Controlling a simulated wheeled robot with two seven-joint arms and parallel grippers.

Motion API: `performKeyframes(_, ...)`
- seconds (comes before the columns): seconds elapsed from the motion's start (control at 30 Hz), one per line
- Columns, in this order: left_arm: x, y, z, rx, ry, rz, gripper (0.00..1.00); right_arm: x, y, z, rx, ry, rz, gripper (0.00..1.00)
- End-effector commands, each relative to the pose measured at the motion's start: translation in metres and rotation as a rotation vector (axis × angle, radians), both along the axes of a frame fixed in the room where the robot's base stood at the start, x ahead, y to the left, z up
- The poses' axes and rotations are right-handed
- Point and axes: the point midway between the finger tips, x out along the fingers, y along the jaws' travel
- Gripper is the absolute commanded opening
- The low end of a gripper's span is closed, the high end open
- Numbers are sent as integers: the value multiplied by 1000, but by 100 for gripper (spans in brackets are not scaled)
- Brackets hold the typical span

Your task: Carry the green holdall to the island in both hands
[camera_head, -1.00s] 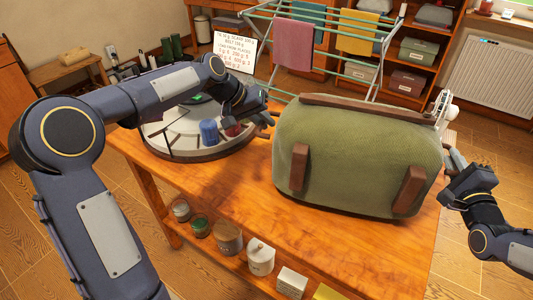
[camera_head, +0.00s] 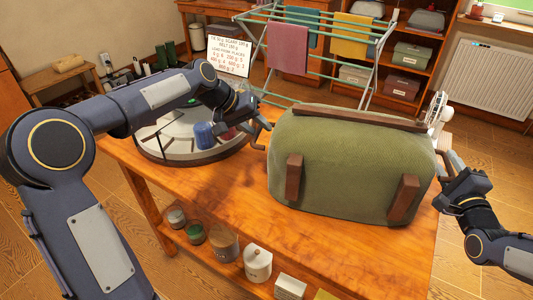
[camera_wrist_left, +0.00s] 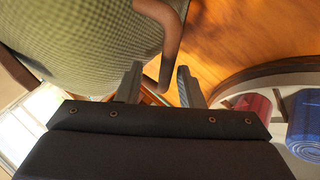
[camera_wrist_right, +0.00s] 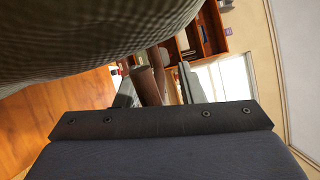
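The green holdall (camera_head: 350,165), with brown straps and brown end handles, sits on a wooden worktop (camera_head: 300,243). My left gripper (camera_head: 262,134) is at its left end. In the left wrist view the fingers (camera_wrist_left: 160,88) are apart, with the lower end of a brown handle (camera_wrist_left: 171,45) between them and space on both sides. My right gripper (camera_head: 447,168) is at the right end. In the right wrist view its fingers (camera_wrist_right: 156,90) are apart around another brown handle (camera_wrist_right: 147,86). Contact with that handle is unclear. The holdall's far side is hidden.
A round tray (camera_head: 190,160) with a blue roll (camera_head: 204,135) and a red item stands left of the holdall, under my left forearm. A small white fan (camera_head: 437,112) stands behind its right end. A drying rack (camera_head: 310,50) stands beyond.

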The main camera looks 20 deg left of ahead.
Motion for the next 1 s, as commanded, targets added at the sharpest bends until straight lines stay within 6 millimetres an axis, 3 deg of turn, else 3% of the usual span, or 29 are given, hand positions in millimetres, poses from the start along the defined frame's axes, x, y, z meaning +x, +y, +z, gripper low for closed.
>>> performKeyframes(0.4, -34, 45, 65, 5, -2, 6, 34, 0, 0, 0, 0, 0, 0, 35)
performKeyframes(0.67, -44, 56, 82, 4, 1, 4, 34, -2, -1, 0, 0, 0, 0, 35)
performKeyframes(0.83, -44, 57, 83, 4, 2, 3, 34, -21, -6, -1, -3, 2, -2, 35)
performKeyframes(1.0, -44, 57, 83, 5, 2, 3, 34, -57, -15, -2, -4, 2, -5, 35)
